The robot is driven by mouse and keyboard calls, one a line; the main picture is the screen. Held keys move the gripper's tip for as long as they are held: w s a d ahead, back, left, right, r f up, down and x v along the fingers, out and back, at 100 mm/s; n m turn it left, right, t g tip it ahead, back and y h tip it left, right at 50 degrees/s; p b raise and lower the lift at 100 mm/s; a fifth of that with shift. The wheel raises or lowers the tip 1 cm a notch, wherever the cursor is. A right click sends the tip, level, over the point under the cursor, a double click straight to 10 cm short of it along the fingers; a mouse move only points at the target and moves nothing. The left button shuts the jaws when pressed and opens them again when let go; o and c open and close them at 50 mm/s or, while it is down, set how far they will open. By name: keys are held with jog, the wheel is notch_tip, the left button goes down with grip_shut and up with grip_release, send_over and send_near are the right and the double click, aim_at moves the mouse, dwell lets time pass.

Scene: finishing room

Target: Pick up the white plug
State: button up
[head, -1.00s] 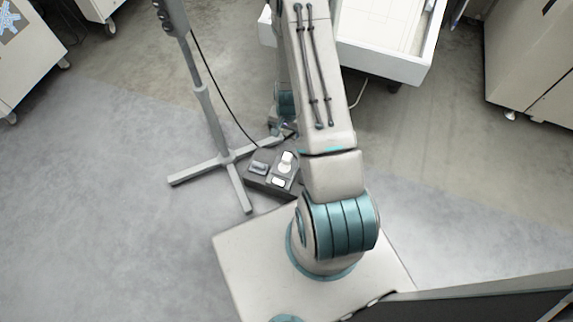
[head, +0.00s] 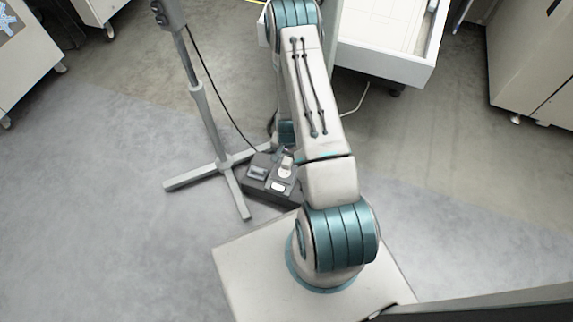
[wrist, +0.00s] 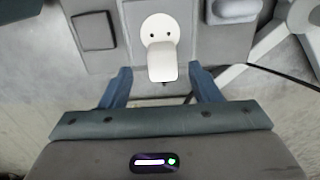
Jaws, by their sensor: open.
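The white plug (wrist: 162,62) shows in the wrist view as a pale block in front of a round white socket face (wrist: 154,27) with two dark holes. In the head view the plug (head: 287,163) stands up from a dark grey socket box (head: 256,187) on the floor. My gripper (wrist: 160,68) is open, with one blue finger on each side of the plug and gaps on both sides. I cannot tell how deep the plug lies between the fingers.
A grey stand (head: 208,120) with spread feet is left of the socket box, a black cable (head: 222,103) running down beside it. A white tray-like table (head: 385,63) is at the back right. Cabinets (head: 535,65) stand far right.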

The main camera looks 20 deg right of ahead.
aim_at(287, 161)
notch_tip(287, 161, down, 4)
jog(key=shift+w+a+r+b, duration=0.1)
jog(key=shift+b, duration=0.6)
jog(key=shift+r, duration=0.1)
jog(key=c, duration=1.1)
notch_tip(287, 161, up, 5)
jog(key=p, duration=0.2)
jog(key=shift+p, duration=0.4)
jog(key=d+r+p, duration=0.1)
jog(key=d+r, duration=0.1)
jog(key=d, duration=0.2)
jog(key=d+r+p, duration=0.1)
jog(key=d+r, duration=0.1)
jog(key=d, duration=0.1)
jog(key=d+r+p, duration=0.1)
jog(key=d+r, duration=0.1)
jog(key=d, duration=0.2)
jog(key=shift+s+d, duration=0.35)
jog(key=shift+s, duration=0.05)
